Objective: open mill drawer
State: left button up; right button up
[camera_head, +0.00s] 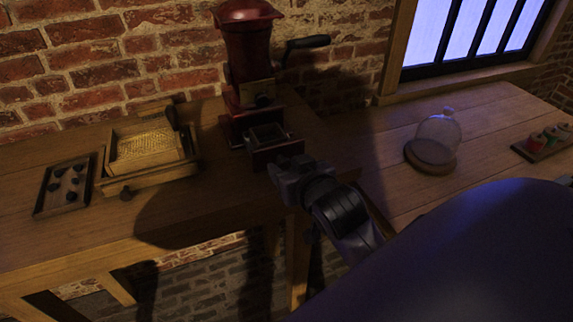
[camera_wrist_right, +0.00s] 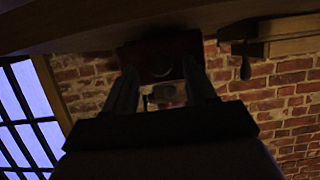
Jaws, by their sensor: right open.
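The red mill (camera_head: 246,55) stands upright on the wooden table near the brick wall, its dark crank handle (camera_head: 308,42) pointing right. Its small drawer (camera_head: 276,152) sticks out at the front of the base, and its hollow top shows from above. My right gripper (camera_head: 287,168) is just in front of the drawer front, at the table's front edge. In the right wrist view, its two fingers (camera_wrist_right: 160,92) are spread apart with the dark red mill beyond them. I cannot tell whether they touch the drawer. My left gripper is not in view.
A wooden box with a mesh top (camera_head: 148,150) and a tray of dark pieces (camera_head: 66,185) lie left of the mill. A glass dome on a wooden base (camera_head: 436,140) and a rack with coloured pieces (camera_head: 545,140) stand on the right table. Bare tabletop lies between.

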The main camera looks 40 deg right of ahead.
jog(key=shift+v, duration=2.55)
jog(key=s+a+f+n+g+y, duration=0.1)
jog(key=s+a+f, duration=0.1)
jog(key=f, duration=0.6)
jog(key=s+a+f+n+g+y, duration=0.1)
jog(key=s+a+f+n+y, duration=0.1)
jog(key=s+f, duration=0.3)
jog(key=s+a+f+n+y, duration=0.2)
jog(key=s+a+f, duration=0.1)
jog(key=f, duration=0.9)
jog(key=shift+a+g, duration=0.4)
